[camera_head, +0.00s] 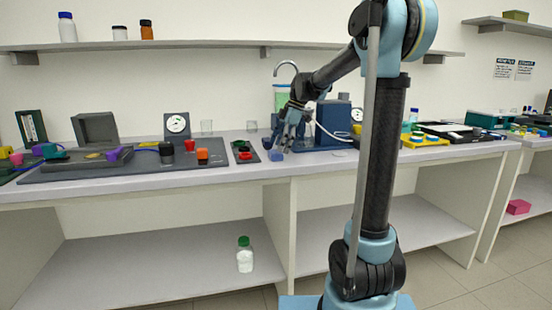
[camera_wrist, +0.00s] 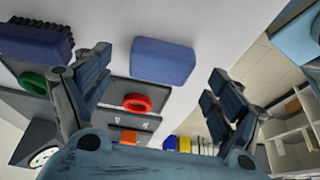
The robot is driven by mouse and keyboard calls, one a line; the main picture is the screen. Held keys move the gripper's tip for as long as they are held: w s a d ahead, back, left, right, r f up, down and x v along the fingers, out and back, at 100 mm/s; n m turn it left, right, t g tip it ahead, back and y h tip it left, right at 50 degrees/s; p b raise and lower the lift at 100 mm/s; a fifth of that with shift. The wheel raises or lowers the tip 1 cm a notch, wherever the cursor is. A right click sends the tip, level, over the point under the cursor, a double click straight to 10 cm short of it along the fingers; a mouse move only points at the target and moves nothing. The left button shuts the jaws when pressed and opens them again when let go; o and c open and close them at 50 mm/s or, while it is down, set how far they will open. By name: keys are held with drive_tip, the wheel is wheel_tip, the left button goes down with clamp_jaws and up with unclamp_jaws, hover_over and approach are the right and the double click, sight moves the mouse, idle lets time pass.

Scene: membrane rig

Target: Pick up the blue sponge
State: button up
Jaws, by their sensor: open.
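The blue sponge (camera_wrist: 162,61) is a rounded blue block lying on the pale bench top. In the wrist view it sits ahead of my gripper (camera_wrist: 160,90), roughly between the two fingers and beyond their tips. In the head view the sponge (camera_head: 276,156) shows as a small blue block near the bench's front edge, just below my gripper (camera_head: 283,146). My gripper is open with nothing between its fingers. I cannot tell the exact gap between the fingertips and the sponge.
A dark tray (camera_head: 246,159) with red and green rings lies left of the sponge. A dark blue rig (camera_head: 333,125) with a white tube stands behind and right. A glass beaker (camera_head: 252,126) stands behind. The bench's front edge is close to the sponge.

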drive_tip(key=shift+x, duration=1.3)
drive_tip(key=shift+c, duration=0.6)
drive_tip(key=c, duration=0.6)
drive_tip(key=shift+r, duration=0.15)
wheel_tip(320, 180, up, 10)
drive_tip(key=shift+f, duration=0.1)
drive_tip(key=c, duration=0.3)
